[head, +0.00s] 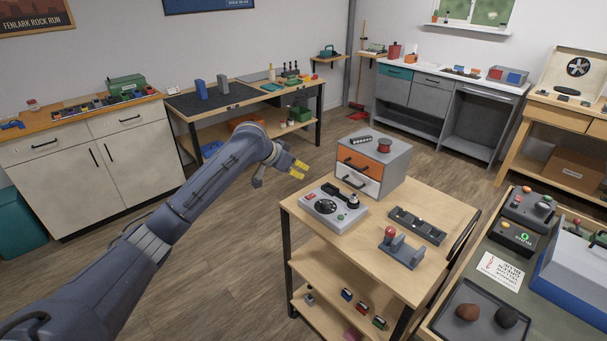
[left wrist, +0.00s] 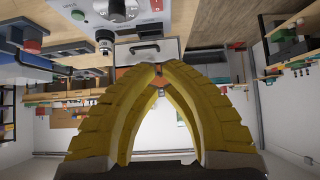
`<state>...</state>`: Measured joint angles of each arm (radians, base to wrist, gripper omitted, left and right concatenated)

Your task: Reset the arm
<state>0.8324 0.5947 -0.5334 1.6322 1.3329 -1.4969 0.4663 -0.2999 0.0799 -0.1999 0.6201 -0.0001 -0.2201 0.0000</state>
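My left arm reaches in from the left in the head view. Its gripper (head: 299,168) has yellow fingers and is in the air by the left edge of the wooden cart (head: 291,208), touching nothing that I can see. In the left wrist view the gripper (left wrist: 160,72) shows two ribbed yellow fingers, apart at the base and close together at the tips, with nothing held between them. Just right of the gripper are a grey drawer unit (head: 397,165) with an orange and a white drawer, both closed, and a grey control box (head: 325,208). My right gripper is not in view.
The cart top also holds a dark tray-like piece (head: 417,225) and a grey stand with a red ball (head: 402,250). A green-topped bench (head: 540,295) stands at right. A workbench (head: 240,98) and cabinets (head: 95,160) line the wall. Floor left of the cart is clear.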

